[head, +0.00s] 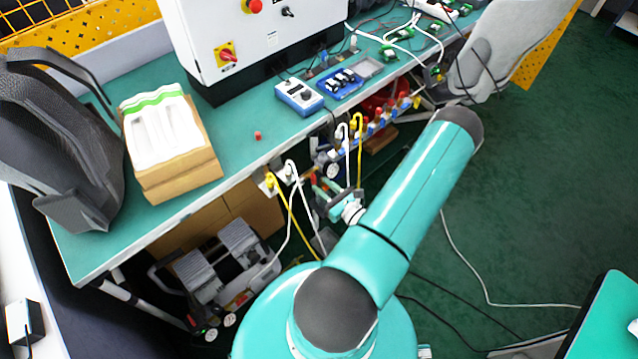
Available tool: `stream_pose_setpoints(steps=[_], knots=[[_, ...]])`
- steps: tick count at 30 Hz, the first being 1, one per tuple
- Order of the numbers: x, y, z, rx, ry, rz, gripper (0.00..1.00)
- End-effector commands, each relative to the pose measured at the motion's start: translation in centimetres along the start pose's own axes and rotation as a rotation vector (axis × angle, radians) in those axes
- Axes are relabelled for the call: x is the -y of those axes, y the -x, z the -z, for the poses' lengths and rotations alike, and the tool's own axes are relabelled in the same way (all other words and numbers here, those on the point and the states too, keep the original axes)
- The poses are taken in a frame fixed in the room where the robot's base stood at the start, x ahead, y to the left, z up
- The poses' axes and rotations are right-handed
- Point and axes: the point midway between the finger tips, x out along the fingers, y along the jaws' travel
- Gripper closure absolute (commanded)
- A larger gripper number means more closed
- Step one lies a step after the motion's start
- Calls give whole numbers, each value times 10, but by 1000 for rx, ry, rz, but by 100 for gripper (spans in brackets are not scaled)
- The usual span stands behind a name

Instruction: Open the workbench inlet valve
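Small valve and fitting hardware (375,122) with red, blue and yellow parts runs along the front edge of the workbench (235,135). A round gauge (331,171) shows at its left end. I cannot tell for certain which part is the inlet valve; a small red part shows beside my gripper. My gripper (322,192) is at the end of my teal arm, just below the gauge and close to the bench's front edge. Its fingers are small and partly hidden by hoses. I cannot tell whether they are open or touch anything.
White and yellow hoses (290,205) hang around my gripper. A control cabinet (258,40), a box of white packs (165,140) and a dark backpack (60,140) stand on the bench. A grey chair (495,55) is at the right. Green floor on the right is mostly clear, with cables.

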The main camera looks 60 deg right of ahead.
Motion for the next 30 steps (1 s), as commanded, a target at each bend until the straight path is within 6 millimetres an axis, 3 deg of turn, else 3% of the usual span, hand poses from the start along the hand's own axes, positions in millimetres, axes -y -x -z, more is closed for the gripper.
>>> stream_pose_setpoints(steps=[6, 14, 15, 20, 30], knots=[[-2, -22, 0, 0, 0, -2, 69], [-2, -24, 0, 0, 0, -1, 69], [-2, -24, 0, 0, 0, -1, 71], [-2, -24, 0, 0, 0, -1, 100], [-2, -23, 0, 0, -18, 0, 100]])
